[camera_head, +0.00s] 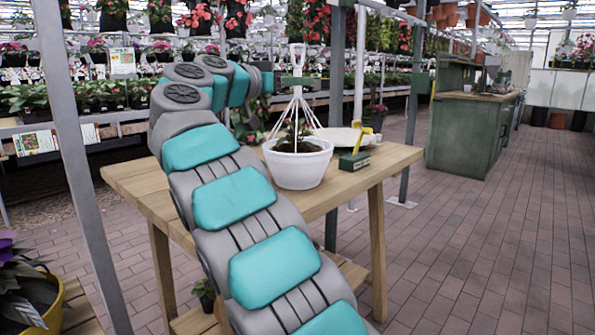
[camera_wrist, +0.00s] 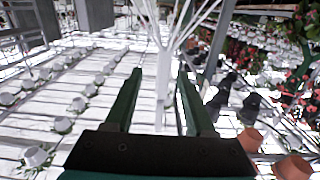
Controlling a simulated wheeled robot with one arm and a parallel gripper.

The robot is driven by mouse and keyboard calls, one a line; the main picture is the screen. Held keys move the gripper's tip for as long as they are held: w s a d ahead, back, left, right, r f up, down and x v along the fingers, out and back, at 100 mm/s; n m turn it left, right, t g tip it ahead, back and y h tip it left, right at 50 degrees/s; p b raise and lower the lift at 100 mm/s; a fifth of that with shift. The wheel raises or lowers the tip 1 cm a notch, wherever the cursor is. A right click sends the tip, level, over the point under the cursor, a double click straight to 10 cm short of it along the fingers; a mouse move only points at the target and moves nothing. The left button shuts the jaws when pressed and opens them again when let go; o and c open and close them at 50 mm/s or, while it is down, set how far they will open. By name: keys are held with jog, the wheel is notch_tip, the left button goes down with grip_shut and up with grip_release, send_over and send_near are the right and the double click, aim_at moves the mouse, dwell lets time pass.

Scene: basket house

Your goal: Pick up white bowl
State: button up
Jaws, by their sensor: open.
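A white bowl-shaped planter (camera_head: 298,167) stands upright on a wooden table in the head view. It holds soil and a small plant, and white hanger strands rise from its rim to a white hook (camera_head: 297,58). My gripper (camera_head: 297,82) is at the top of the strands, well above the planter; my arm partly hides it. In the wrist view my gripper (camera_wrist: 160,75) is open, with two dark green fingers apart. The white hanger (camera_wrist: 162,90) shows between them, its strands fanning out at the top. I cannot tell whether the fingers touch it.
The wooden table (camera_head: 355,184) also bears a pale, flat round dish (camera_head: 338,137) behind the planter and a small green block (camera_head: 354,160) with a yellow piece. A grey post (camera_head: 78,150) stands at left. A green counter (camera_head: 470,130) stands at right; the brick floor before it is clear.

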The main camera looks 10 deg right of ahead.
jog(key=x, duration=0.4)
jog(key=shift+w+d+f, duration=0.1)
jog(key=shift+w+d, duration=0.05)
jog(key=shift+w, duration=0.2)
grip_shut()
dwell(1.3)
